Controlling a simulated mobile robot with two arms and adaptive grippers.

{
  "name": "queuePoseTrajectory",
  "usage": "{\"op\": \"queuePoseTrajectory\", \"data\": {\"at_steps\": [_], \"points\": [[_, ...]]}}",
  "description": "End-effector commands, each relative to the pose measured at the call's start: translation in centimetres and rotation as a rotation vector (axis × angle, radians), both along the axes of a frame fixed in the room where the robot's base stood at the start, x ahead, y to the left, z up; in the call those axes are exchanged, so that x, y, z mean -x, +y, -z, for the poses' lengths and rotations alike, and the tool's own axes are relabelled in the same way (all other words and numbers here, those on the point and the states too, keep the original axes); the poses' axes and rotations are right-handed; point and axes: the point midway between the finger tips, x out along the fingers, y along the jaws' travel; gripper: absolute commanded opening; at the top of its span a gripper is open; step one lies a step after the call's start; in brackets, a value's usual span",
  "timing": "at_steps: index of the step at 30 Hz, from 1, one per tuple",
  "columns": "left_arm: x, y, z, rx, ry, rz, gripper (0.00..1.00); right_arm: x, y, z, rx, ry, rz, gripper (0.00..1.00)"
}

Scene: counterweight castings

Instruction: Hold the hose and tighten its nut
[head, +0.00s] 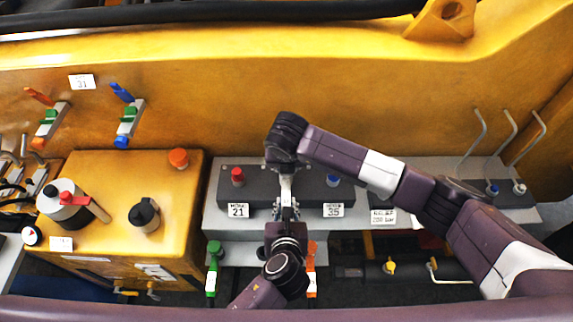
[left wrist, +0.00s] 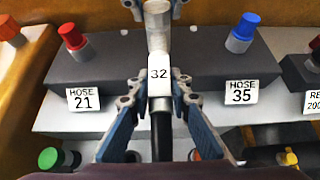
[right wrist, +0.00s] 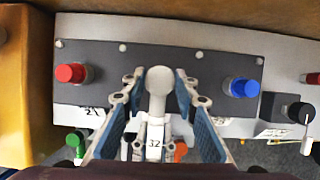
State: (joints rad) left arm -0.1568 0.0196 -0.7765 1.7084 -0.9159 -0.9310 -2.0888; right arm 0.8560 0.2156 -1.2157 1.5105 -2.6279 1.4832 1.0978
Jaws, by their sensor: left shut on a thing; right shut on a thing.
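The hose (left wrist: 160,135) carries a white tag marked 32 (left wrist: 158,73), which also shows in the right wrist view (right wrist: 154,145). My left gripper (left wrist: 158,92) is shut on the hose just below the tag. In the head view it (head: 287,208) reaches up from the bottom. A round grey metal fitting, apparently the nut end (right wrist: 159,80), lies between the fingers of my right gripper (right wrist: 160,82). That gripper is shut on it, above the left gripper in the head view (head: 286,178). The nut's threads and what it meets are hidden.
A red cap (right wrist: 71,73) by label 21 (head: 238,210) and a blue cap (right wrist: 243,87) by label 35 (head: 333,210) flank the grippers on the dark block (left wrist: 110,62). Green (head: 213,249) and orange (head: 311,250) valve handles stand below. A yellow tank (head: 110,170) stands left.

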Motion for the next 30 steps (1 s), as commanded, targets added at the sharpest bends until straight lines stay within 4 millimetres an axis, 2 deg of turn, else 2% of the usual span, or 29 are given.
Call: {"op": "queuePoseTrajectory", "data": {"at_steps": [12,30], "points": [[-0.03,0.02,-0.01,0.0,-0.001,0.0,0.0,0.04,0.25,-0.01,-0.002,0.002,0.257,0.03],[-0.03,0.01,-0.01,0.0,0.0,0.0,0.0,0.03,0.22,0.01,-0.001,0.001,0.322,0.03]]}}
